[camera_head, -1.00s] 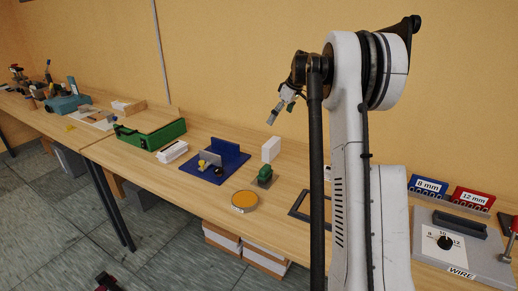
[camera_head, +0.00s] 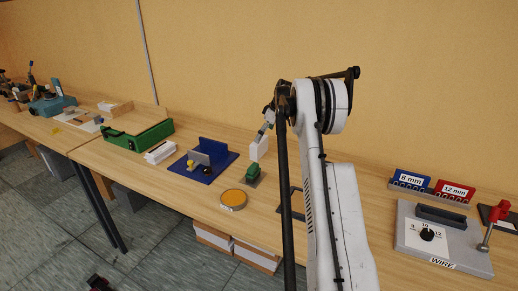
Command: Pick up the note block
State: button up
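A plain white upright block (camera_head: 260,150), which looks like the note block, stands on the wooden bench behind a small green-topped item. My gripper (camera_head: 259,137) is at the upper part of this block in the picture, pointing down and left, and overlaps its top edge. I cannot tell whether the fingers touch the block or are around it. The fingers are too small to tell open from shut. A lower white stack (camera_head: 160,152) lies farther left, beside the green tray.
A blue fixture (camera_head: 218,145), the green-topped item (camera_head: 252,173) and a round orange-topped tin (camera_head: 233,199) stand close by. A green tray (camera_head: 135,135) is to the left. A grey wire station (camera_head: 444,238) is at the right. My arm hides part of the bench.

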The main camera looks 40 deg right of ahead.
aim_at(259, 148)
jog(key=shift+p+x, duration=0.3)
jog(key=shift+x, duration=2.65)
jog(key=shift+w+a+r, duration=0.1)
jog(key=c, duration=0.9)
jog(key=shift+r, duration=0.1)
